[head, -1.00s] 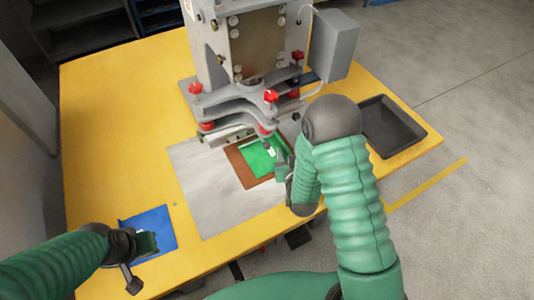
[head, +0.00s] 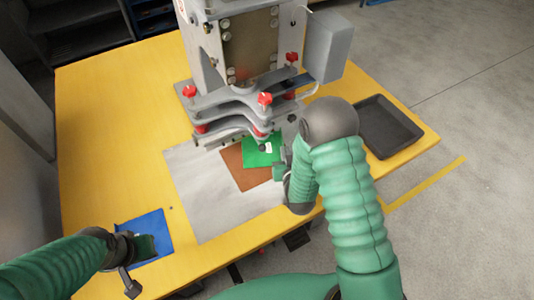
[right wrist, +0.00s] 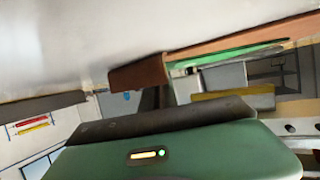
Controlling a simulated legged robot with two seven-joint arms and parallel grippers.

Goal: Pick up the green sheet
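The green sheet (head: 258,156) lies over the back right part of a brown board (head: 238,168) on a pale grey sheet, in front of the press. A small white mark shows on it. In the right wrist view, the green sheet (right wrist: 225,52) is a thin edge-on strip along the brown board (right wrist: 140,74). My right gripper (head: 280,170) is at the sheet's right edge. Its fingertips are partly hidden by my wrist, so I cannot tell whether they grip it. My left gripper (head: 147,245) is low over a blue sheet (head: 152,224), its fingers unclear.
The grey press (head: 245,60) with red knobs stands close behind the green sheet. A black tray (head: 385,128) is at the right on the yellow table (head: 110,130). The table's left side is clear.

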